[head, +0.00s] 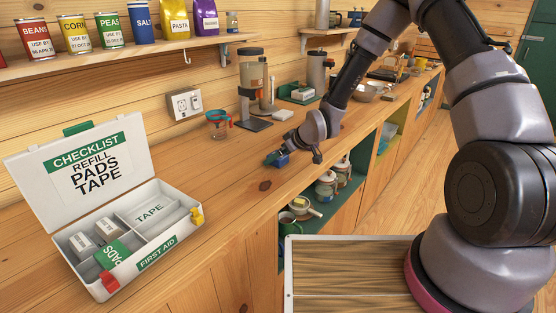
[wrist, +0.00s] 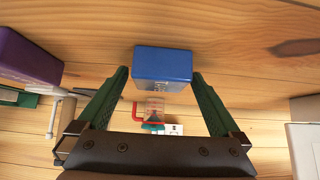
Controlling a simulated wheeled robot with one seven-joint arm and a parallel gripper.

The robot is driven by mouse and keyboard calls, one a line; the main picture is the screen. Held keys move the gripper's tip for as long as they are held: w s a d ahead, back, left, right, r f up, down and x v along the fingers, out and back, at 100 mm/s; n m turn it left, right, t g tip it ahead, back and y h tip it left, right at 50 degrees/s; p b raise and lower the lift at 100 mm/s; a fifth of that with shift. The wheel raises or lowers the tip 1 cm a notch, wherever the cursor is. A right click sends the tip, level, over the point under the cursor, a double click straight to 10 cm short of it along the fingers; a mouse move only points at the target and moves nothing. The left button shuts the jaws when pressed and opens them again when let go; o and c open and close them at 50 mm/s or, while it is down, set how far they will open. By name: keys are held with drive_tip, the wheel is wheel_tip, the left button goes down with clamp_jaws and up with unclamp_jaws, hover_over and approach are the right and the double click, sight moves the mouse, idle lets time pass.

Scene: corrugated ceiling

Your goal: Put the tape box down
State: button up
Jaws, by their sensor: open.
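In the head view my gripper (head: 277,158) hangs low over the front part of the wooden counter, right of the first aid case. Narrow gaps show beside the box. The white first aid case (head: 123,259) stands open at left. The word TAPE (head: 150,213) is printed on a white surface in its right-hand compartment.
A measuring cup (head: 218,124) stands on the counter behind my gripper, with a grey and black appliance (head: 251,85) behind it. Open shelves (head: 325,190) with jars lie below the counter edge. Bare counter (head: 225,180) lies between the case and my gripper.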

drive_tip(key=c, duration=1.5)
